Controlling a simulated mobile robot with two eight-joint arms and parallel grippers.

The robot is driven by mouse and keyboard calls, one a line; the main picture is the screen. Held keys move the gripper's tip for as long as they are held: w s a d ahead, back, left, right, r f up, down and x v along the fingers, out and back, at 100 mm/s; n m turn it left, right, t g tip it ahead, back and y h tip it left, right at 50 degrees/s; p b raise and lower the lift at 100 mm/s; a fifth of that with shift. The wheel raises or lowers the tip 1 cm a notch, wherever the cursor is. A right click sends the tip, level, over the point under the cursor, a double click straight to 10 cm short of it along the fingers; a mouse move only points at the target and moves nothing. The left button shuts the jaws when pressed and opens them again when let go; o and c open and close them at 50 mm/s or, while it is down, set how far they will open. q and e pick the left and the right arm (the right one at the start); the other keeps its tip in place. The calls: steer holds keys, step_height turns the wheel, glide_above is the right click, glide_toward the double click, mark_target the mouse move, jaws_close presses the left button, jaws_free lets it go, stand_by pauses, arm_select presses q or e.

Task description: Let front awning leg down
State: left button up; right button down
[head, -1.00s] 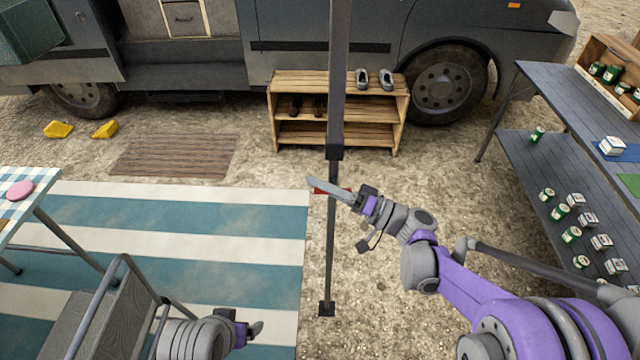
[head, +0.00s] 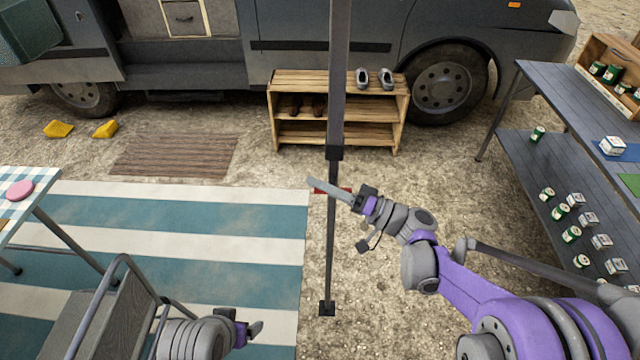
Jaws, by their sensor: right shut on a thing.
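The front awning leg (head: 339,75) is a dark grey upright post in the middle of the head view. A thinner inner section (head: 330,255) comes out below a dark collar (head: 334,153) and ends in a small square foot (head: 327,308) over the gravel. A red piece (head: 322,191) shows beside the thin section at gripper height. My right gripper (head: 335,192) is shut on the thin section just below the collar. My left gripper (head: 256,329) is low at the bottom, away from the leg; its finger gap is not clear.
A wooden shoe rack (head: 290,77) stands behind the leg by the van (head: 330,40). A striped mat (head: 200,245) and a chair (head: 115,310) are at left. A grey two-level table (head: 530,190) with cans is at right. Gravel around the foot is clear.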

steer(key=shift+r, duration=0.15)
stand_by(0.7)
step_height(320, 180, down, 12)
steer(key=b, duration=0.7)
steer(key=c, duration=0.8)
jaws_free()
steer(key=shift+d, duration=0.1)
steer(key=v, duration=1)
steer(key=shift+s+d+f, duration=0.15)
steer(key=shift+d+f, duration=0.05)
steer(key=shift+d, duration=0.05)
